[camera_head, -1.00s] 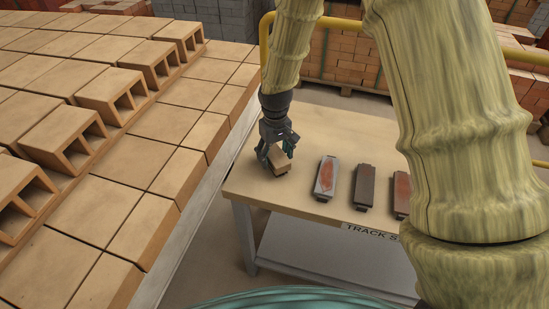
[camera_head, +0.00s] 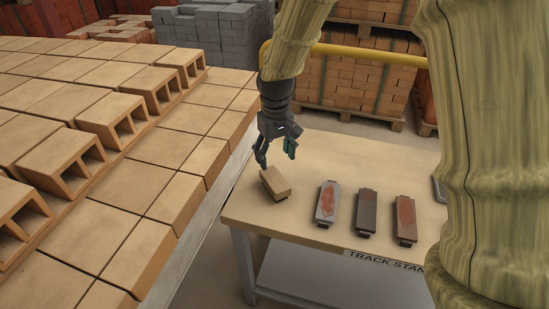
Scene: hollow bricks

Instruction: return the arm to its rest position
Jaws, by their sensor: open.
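My gripper (camera_head: 276,152) is open and empty. It hangs from my arm above the left part of the track stand table (camera_head: 300,163). A small tan block (camera_head: 275,183) rests on that table just below the gripper, apart from its fingers and sitting at an angle. My arm comes down from the top of the picture, and a large part of it fills the right side and hides the table's right end.
On the table, right of the tan block, lie a grey piece with a reddish patch (camera_head: 326,202), a dark piece (camera_head: 367,212) and a reddish-brown piece (camera_head: 405,220). A bed of tan hollow bricks (camera_head: 120,185) fills the left. A yellow rail (camera_head: 375,52) and brick pallets (camera_head: 350,85) stand behind.

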